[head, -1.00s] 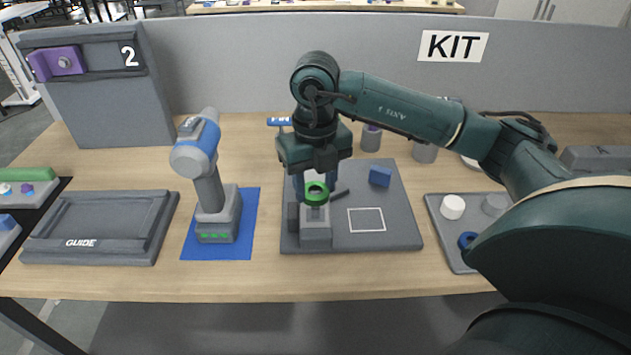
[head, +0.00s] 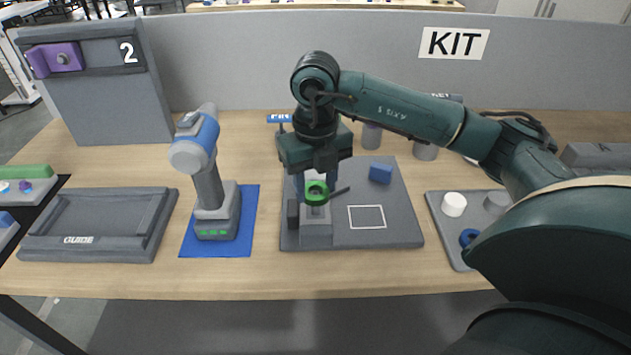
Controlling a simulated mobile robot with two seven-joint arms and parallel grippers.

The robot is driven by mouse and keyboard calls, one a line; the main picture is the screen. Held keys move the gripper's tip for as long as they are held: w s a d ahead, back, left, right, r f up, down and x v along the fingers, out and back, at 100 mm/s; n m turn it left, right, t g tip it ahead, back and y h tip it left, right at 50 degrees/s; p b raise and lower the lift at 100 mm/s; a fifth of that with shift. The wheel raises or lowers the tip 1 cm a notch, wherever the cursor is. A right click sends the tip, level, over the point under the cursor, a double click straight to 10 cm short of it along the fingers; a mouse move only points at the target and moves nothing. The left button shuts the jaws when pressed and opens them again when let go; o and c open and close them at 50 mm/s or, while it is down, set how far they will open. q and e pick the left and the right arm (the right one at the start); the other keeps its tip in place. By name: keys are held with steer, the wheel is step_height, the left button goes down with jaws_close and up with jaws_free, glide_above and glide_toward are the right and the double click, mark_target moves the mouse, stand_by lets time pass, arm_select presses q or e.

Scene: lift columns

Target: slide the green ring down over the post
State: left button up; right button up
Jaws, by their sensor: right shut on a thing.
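The green ring (head: 317,199) is held between the fingers of my right gripper (head: 317,190), above a grey block at the front left of the grey board (head: 390,233). A grey post top shows in the ring's opening. I cannot tell whether the ring is around the post or just above it. The gripper points down and its fingers hide part of the block and the ring's far side. My left gripper is not in view.
A blue block (head: 380,173) and a white square outline lie on the board. A grey and blue device (head: 207,180) stands on a blue mat to the left. A grey tray (head: 452,247) with a white cylinder (head: 453,204) and a blue ring (head: 468,238) is at right.

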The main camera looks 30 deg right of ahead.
mark_target(316, 193)
steer(key=shift+f, duration=0.15)
steer(key=shift+f+b, duration=0.3)
steer(key=shift+b, duration=0.15)
steer(key=shift+f, duration=0.15)
stand_by(0.3)
steer(key=shift+f+b, duration=0.3)
steer(key=shift+b, duration=0.15)
steer(key=shift+f, duration=0.2)
steer(key=shift+f+b, duration=0.3)
steer(key=shift+b, duration=0.1)
stand_by(0.6)
steer(key=shift+f+b, duration=0.45)
